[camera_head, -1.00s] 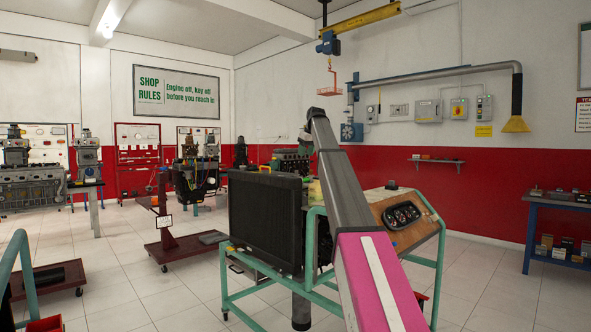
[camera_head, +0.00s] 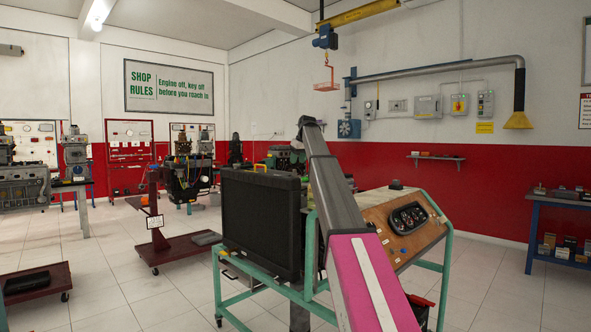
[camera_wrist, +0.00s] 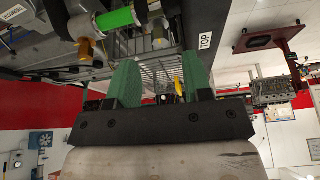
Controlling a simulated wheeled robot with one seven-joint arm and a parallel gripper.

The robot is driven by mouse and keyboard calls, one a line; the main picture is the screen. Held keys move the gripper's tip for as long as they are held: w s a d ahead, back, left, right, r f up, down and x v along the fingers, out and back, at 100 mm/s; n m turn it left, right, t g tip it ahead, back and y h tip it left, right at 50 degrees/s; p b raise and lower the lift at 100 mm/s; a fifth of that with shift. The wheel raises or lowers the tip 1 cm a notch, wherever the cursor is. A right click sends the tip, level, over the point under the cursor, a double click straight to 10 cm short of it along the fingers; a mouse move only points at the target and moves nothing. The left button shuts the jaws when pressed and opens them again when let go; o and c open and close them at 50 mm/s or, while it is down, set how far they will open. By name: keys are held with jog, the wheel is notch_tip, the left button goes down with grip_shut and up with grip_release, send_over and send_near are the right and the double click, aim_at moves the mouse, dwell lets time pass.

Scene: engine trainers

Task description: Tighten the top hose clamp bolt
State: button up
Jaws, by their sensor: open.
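The engine trainer stand (camera_head: 215,285) is in front of me in the head view, with a black radiator (camera_head: 261,222) at its left. My arm reaches over the stand, and my gripper is out of sight there. In the wrist view, which looks upside down, my gripper (camera_wrist: 161,82) has two green fingertips apart with nothing held between them. A small yellow part (camera_wrist: 179,88) shows behind the gap, near the right finger. A "TOP" label (camera_wrist: 205,41) is just beyond the right finger. I cannot make out the top hose clamp bolt for certain.
A gauge console (camera_head: 405,220) is on the stand's right side. A dark red wheeled stand (camera_head: 177,248) is left of it, and a blue bench (camera_head: 560,230) is far right. In the wrist view, a bright green cylinder (camera_wrist: 115,20) lies beyond the left finger.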

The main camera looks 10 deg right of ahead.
aim_at(295, 172)
jog(key=x, duration=0.4)
jog(key=shift+f, duration=0.3)
grip_shut()
jog(key=shift+a, duration=0.1)
